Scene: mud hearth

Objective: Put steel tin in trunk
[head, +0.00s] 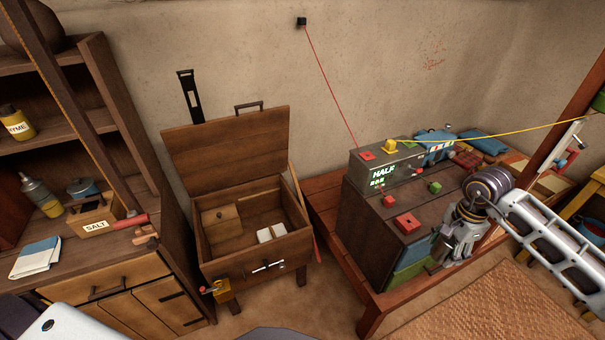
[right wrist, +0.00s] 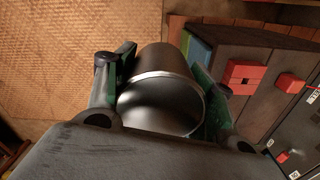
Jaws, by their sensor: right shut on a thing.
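The steel tin (right wrist: 168,72) is a shiny grey cylinder with a round rim facing the right wrist camera. My right gripper (right wrist: 163,85) is shut on it, with one finger on each side. In the head view the right gripper (head: 456,238) is beside the front right edge of the dark box, and the tin is hard to make out there. The wooden trunk (head: 206,268) stands left of centre in the head view with its lid (head: 228,145) raised. A small wooden box (head: 221,228) and a white item (head: 271,232) lie inside it. My left gripper is not in view.
The dark box (head: 367,225) stands on a low wooden platform (head: 372,312) between the trunk and my right gripper. Red blocks (head: 407,223) and a grey unit (head: 385,167) are on top. A cabinet (head: 120,285) stands left of the trunk. A woven mat (head: 490,305) covers the floor.

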